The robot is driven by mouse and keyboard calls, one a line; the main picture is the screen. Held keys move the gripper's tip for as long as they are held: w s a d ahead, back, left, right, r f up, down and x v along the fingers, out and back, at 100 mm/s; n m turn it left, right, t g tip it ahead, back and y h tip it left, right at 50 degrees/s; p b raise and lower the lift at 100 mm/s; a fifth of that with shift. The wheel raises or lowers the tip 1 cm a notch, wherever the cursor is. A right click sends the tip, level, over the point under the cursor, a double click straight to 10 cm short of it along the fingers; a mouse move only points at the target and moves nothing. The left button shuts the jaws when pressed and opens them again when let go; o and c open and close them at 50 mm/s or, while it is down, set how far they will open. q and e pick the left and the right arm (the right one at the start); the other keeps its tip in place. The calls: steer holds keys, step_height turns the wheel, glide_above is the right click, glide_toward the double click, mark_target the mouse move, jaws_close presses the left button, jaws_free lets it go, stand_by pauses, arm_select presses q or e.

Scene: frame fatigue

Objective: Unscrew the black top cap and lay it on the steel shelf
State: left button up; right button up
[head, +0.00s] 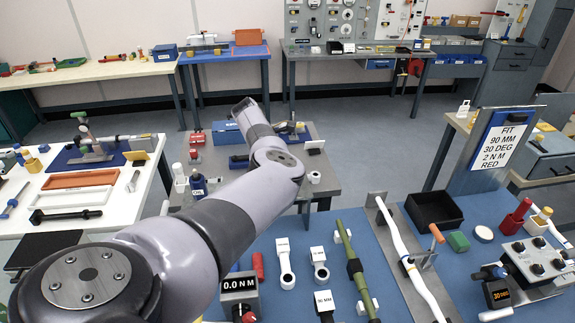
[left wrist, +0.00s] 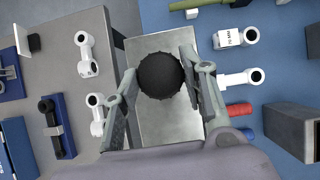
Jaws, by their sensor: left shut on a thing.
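In the left wrist view my left gripper (left wrist: 159,72) is shut on the round black cap (left wrist: 161,76), with one finger on each side of it. The cap has a ribbed edge and its top faces the camera. Behind it is a bare steel plate (left wrist: 152,128), which looks like the steel shelf. I cannot tell whether the cap touches the plate or is held above it. In the head view my left arm crosses the middle, and its gripper does not show. My right gripper is in neither view.
A blue table (head: 385,285) holds white end fittings (head: 286,262), a green tube (head: 352,262), a white tube in a steel jig and a black tray (head: 433,212). A grey table (head: 325,170) stands behind my arm.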

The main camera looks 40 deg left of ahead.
arm_select(q)
steer(key=n+y, duration=0.1)
steer(key=n, duration=0.2)
steer(key=n+t+y, duration=0.1)
steer(key=n, duration=0.1)
steer(key=shift+d+y, duration=0.3)
steer(key=shift+d, duration=0.05)
steer(key=n+y, duration=0.2)
steer(key=n, duration=0.2)
steer(key=shift+d, duration=0.1)
steer(key=shift+s+n, duration=0.1)
steer(key=shift+n, duration=0.2)
steer(key=shift+a+r, duration=0.25)
steer(key=shift+r, duration=0.2)
steer(key=shift+d+r, duration=0.1)
steer(key=shift+r, duration=1.75)
steer(key=shift+r, duration=2)
